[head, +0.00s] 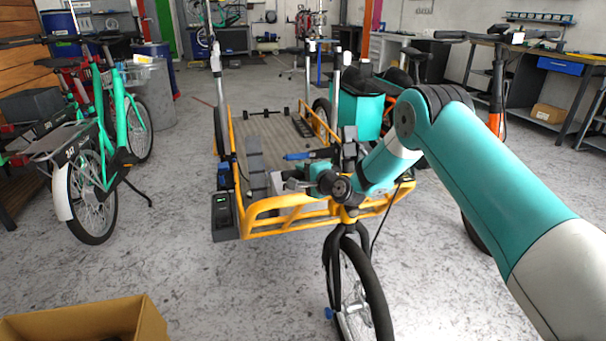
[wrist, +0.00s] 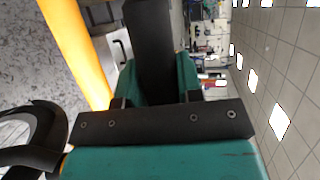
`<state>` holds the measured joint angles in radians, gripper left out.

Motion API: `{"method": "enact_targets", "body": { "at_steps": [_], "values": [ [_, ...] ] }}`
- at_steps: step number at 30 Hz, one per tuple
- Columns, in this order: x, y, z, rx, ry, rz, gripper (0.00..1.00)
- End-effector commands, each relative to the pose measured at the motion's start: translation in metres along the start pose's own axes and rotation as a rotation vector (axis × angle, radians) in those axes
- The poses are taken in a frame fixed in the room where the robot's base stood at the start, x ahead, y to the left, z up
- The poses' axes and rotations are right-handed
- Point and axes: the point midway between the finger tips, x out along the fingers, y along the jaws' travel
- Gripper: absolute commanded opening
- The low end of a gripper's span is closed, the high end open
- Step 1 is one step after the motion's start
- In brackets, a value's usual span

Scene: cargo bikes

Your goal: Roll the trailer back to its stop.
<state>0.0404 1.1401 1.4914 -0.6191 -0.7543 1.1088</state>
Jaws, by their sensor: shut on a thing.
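The trailer (head: 268,129) has an orange tube frame and a grey-brown plank deck. It stands in the middle of the head view. My teal arm reaches in from the right to its near end. In the wrist view my gripper (wrist: 155,78) is shut on a dark bar (wrist: 152,35) between its teal fingers. In the head view the grip is hidden among dark parts, so I cannot tell exactly where the bar joins. An orange tube (wrist: 78,45) runs beside my gripper. I cannot make out a stop for the trailer.
A spoked wheel (head: 372,291) under a dark fork stands in front of the trailer. Teal bikes (head: 89,178) stand at the left. A cardboard box (head: 150,322) is at the lower left. Open grey floor (head: 190,268) lies left of the trailer. Workbenches line the right wall.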

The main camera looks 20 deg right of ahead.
Motion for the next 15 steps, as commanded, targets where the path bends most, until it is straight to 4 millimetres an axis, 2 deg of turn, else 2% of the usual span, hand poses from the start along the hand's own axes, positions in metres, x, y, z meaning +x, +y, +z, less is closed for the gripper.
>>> {"method": "enact_targets", "body": {
  "at_steps": [1, 2, 5, 15],
  "values": [
    [-0.0004, -0.0036, -0.0073, -0.006, 0.015, -0.01, 0.0],
    [-0.0004, -0.0037, -0.0073, -0.006, 0.015, -0.01, 0.36],
    [0.0, -0.0034, -0.0059, -0.006, 0.013, -0.009, 0.59],
    [-0.0026, -0.0014, -0.0023, -0.002, 0.005, -0.004, 0.59]
  ]
}}
